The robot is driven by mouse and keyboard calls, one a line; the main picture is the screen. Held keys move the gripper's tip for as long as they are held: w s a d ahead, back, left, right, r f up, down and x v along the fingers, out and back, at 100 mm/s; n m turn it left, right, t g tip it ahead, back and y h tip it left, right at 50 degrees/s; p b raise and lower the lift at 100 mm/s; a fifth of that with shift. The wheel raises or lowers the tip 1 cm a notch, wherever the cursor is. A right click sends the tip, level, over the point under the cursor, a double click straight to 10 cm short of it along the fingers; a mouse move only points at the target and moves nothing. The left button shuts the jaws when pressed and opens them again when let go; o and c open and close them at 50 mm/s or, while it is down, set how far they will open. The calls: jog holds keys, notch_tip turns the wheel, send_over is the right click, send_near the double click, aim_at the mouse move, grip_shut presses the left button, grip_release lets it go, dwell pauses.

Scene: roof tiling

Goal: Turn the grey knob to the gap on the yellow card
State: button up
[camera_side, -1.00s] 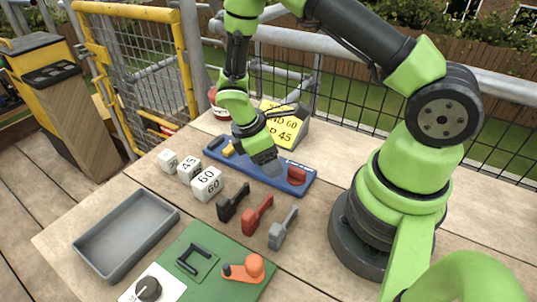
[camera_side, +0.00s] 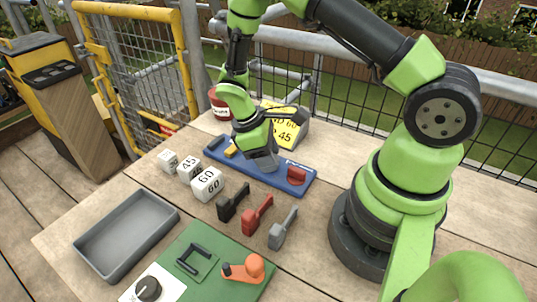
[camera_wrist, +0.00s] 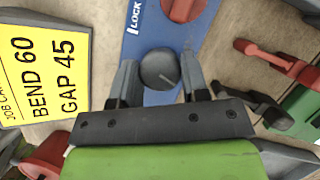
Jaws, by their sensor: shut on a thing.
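The grey knob (camera_wrist: 160,69) is round, with a thin pale line on its top, and stands on the blue board (camera_side: 221,157). My gripper (camera_wrist: 159,78) is shut on it, one finger on each side. In the side view my gripper (camera_side: 263,163) is over the middle of the board and hides the knob. The yellow card (camera_wrist: 38,72) reads "BEND 60" and "GAP 45" in the wrist view; in the side view the card (camera_side: 284,130) stands behind the board, partly covered by my arm. Any scale around the knob cannot be made out.
White number blocks (camera_side: 207,183) and black, red and grey levers (camera_side: 283,229) lie in front. A grey tray (camera_side: 126,235) and a green board (camera_side: 212,262) are nearer. A red tin (camera_side: 220,104) stands behind.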

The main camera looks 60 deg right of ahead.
jog(key=m+y, duration=0.1)
jog(key=m, duration=0.2)
jog(key=m+y, duration=0.1)
jog(key=m, duration=0.1)
jog(key=shift+d+m+g, duration=0.1)
jog(key=shift+m+g, duration=0.2)
jog(key=shift+m, duration=0.1)
jog(key=m+y, duration=0.2)
jog(key=m, duration=0.3)
jog(key=shift+m, duration=0.3)
jog(key=o, duration=0.9)
jog(key=shift+d, duration=0.1)
jog(key=v, duration=1)
jog(key=shift+s+d, duration=0.1)
jog(key=shift+s, duration=0.2)
jog(key=shift+r+t, duration=0.15)
jog(key=shift+t, duration=0.25)
